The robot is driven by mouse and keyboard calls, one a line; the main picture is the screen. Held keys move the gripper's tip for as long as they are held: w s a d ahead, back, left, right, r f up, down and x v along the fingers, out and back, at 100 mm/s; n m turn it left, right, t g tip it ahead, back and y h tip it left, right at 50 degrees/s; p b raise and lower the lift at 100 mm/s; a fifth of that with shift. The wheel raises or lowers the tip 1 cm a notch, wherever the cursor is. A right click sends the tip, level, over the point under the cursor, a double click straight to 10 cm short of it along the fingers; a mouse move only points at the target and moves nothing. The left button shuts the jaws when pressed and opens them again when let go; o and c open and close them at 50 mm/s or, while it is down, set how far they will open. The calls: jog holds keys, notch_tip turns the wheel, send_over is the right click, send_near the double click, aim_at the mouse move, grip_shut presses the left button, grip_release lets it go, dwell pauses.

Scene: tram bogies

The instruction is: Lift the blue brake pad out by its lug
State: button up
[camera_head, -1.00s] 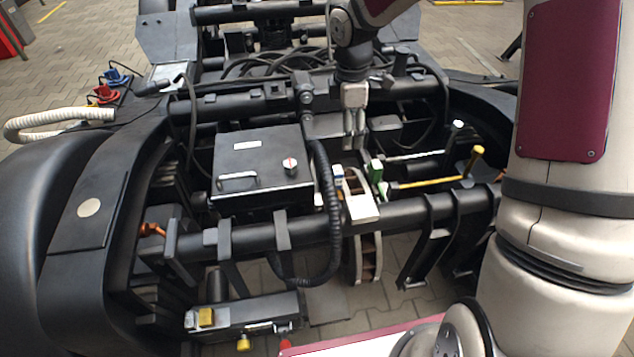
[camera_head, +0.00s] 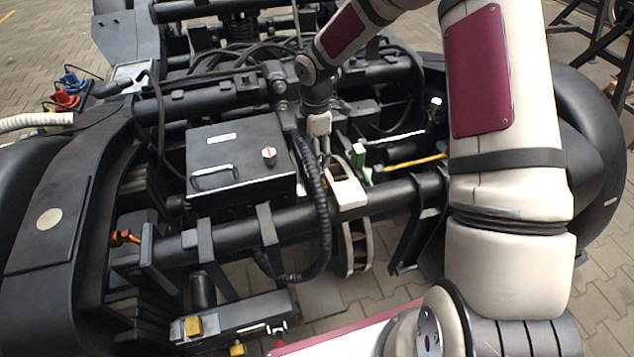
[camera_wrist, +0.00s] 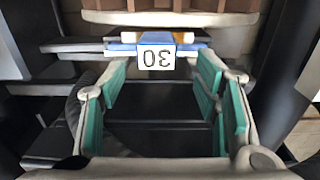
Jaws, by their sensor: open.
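Orange parts show just above the strip; I cannot tell which part is the lug. My gripper (camera_wrist: 162,85) is open, its teal-padded fingers left and right of a dark empty gap. The label is near the fingertips, between their lines. In the head view my gripper (camera_head: 321,150) points down just left of the white caliper block (camera_head: 346,190). The pad cannot be made out clearly there.
A black box (camera_head: 238,158) with a handle and knob stands left of my gripper. A ribbed black hose (camera_head: 318,210) runs close by. A green part (camera_head: 359,157) and a yellow-ended rod (camera_head: 415,162) lie to the right. The brake disc (camera_head: 356,248) hangs below the crossbar.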

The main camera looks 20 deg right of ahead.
aim_at(319, 177)
jog(key=f, duration=0.1)
jog(key=f+b, duration=0.1)
jog(key=f, duration=0.1)
jog(key=f+b, duration=0.1)
jog(key=f, duration=0.1)
jog(key=shift+w+d, duration=0.2)
jog(key=shift+d, duration=0.05)
grip_shut()
